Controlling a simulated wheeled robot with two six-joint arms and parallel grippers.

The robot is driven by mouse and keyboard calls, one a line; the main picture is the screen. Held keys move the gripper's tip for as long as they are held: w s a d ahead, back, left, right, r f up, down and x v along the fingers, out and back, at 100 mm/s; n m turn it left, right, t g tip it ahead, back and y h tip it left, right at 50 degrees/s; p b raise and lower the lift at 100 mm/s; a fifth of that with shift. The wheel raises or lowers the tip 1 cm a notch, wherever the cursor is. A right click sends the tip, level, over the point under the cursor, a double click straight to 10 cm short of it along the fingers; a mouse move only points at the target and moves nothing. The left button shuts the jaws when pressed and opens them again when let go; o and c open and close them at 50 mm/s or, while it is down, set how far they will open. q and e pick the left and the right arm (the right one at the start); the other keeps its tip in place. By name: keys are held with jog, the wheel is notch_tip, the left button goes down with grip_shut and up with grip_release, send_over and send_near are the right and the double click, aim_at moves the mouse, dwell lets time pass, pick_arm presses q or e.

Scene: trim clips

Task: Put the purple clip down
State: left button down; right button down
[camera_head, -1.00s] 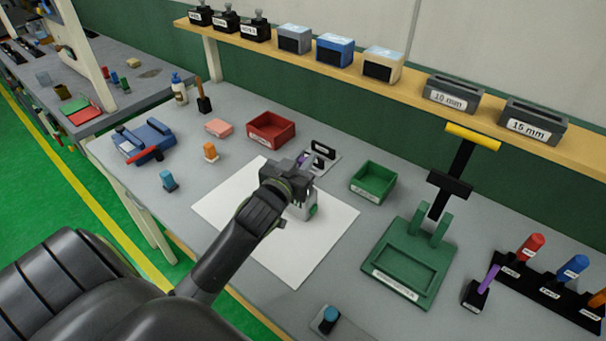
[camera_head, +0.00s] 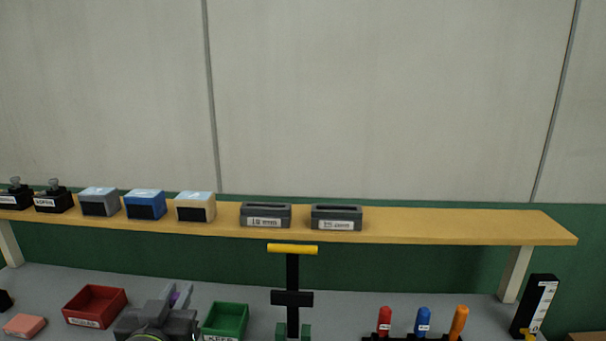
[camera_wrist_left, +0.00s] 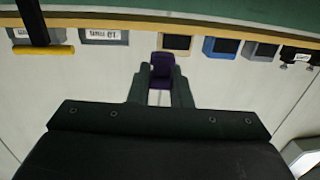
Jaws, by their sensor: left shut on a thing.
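My left gripper (camera_head: 170,299) shows at the bottom of the head view, between the red tray and the green tray. It is shut on the purple clip (camera_head: 174,297), of which only a small patch shows between the fingers. In the left wrist view the purple clip (camera_wrist_left: 161,68) sits between the two fingertips of my left gripper (camera_wrist_left: 162,84). Its lower part is hard to make out. The head view does not show what lies beneath the gripper. My right gripper is not in view.
A red tray (camera_head: 95,306) stands left of the gripper and a green tray (camera_head: 226,321) right of it. Behind runs a wooden shelf (camera_head: 430,224) with several boxes. A press with a yellow handle (camera_head: 292,249) and coloured-handled tools (camera_head: 423,320) stand further right.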

pick_arm(q)
jog(key=w+a+f+n+y, duration=0.1)
jog(key=a+f, duration=0.8)
jog(key=a, duration=0.2)
jog(key=shift+w+a+y+p, duration=0.15)
jog(key=shift+y+p, duration=0.15)
jog(key=shift+p, duration=0.05)
jog(key=shift+f, duration=4.8)
jog(key=shift+f, duration=0.25)
jog(key=c, duration=1.3)
grip_release()
jog(key=shift+r, duration=0.1)
